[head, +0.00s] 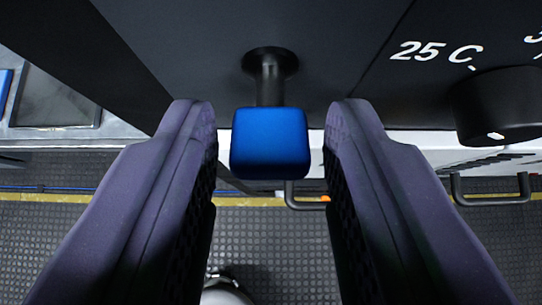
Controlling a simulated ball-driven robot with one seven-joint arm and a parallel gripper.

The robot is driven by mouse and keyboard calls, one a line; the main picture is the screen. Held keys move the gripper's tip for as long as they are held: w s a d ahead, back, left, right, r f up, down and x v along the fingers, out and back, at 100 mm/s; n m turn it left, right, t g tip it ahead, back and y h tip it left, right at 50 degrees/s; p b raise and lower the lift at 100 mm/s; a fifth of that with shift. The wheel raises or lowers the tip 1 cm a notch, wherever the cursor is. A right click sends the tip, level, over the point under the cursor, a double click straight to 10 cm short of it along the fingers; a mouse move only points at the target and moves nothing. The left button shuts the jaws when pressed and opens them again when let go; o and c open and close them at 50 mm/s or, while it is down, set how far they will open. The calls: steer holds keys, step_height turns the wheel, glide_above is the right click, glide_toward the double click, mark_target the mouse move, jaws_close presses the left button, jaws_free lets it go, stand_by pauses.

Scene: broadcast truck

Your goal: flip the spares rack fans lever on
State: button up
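A lever with a blue block-shaped handle (270,144) sticks out on a short black stem (270,88) from a dark panel (210,40). My gripper (271,125) is open. Its two dark purple fingers stand one on each side of the blue handle, with a visible gap on both sides. The fingertips reach about level with the handle's top edge, and neither is seen touching it. No label for the lever is in view, and I cannot tell whether it is on or off.
A black knob (500,105) with a white mark and "25 C" print is on the panel at right. Black handles (490,200) stick out lower right. A grey tray (58,98) and a blue item (4,90) are at left. Dark studded floor (270,240) lies below.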

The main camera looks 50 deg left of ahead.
steer(key=shift+o, duration=0.7)
steer(key=p+v, duration=0.2)
steer(key=v, duration=0.5)
steer(key=shift+s+d+r, duration=0.15)
steer(key=shift+s+d, duration=0.1)
steer(key=shift+w, duration=0.1)
